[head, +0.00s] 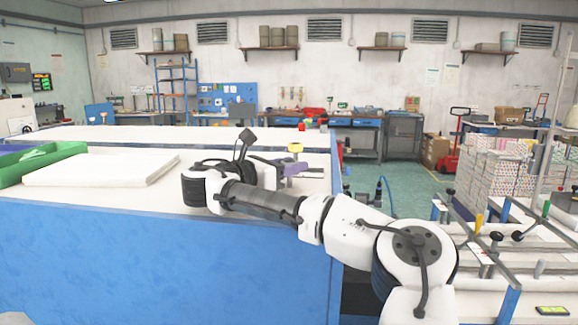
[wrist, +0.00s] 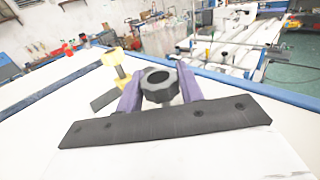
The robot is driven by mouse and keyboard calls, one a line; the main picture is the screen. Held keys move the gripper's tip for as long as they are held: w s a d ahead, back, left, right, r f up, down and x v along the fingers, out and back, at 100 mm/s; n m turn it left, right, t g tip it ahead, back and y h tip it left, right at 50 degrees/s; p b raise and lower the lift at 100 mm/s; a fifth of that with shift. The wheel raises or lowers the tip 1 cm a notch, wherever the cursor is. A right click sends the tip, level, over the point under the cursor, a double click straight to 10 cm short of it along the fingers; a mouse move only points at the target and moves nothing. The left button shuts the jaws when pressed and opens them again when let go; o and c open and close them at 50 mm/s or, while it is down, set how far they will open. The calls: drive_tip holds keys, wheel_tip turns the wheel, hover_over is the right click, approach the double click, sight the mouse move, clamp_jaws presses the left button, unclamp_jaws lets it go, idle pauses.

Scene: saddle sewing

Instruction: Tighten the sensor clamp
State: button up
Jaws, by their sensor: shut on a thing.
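In the wrist view, my gripper (wrist: 159,92) has two purple fingers on either side of a black lobed knob (wrist: 160,77), and it is shut on this knob. The knob appears to belong to the sensor clamp; the clamp's body below it is hidden by the fingers and my gripper's dark bar. A yellow knob-topped part (wrist: 117,65) stands just beyond the left finger. In the head view, my gripper (head: 305,169) is low over the right end of the white tabletop, and the yellow part (head: 295,147) shows behind it. The black knob cannot be made out there.
The white worktop (head: 110,203) has a blue front. A green tray (head: 45,160) and a white slab (head: 100,169) lie at its left. A rack with rails and handles (head: 500,240) stands at the right, near stacked printed blocks (head: 500,170).

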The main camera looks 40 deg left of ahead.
drive_tip(key=shift+r, duration=0.15)
drive_tip(key=o, duration=1)
drive_tip(key=shift+w, duration=0.1)
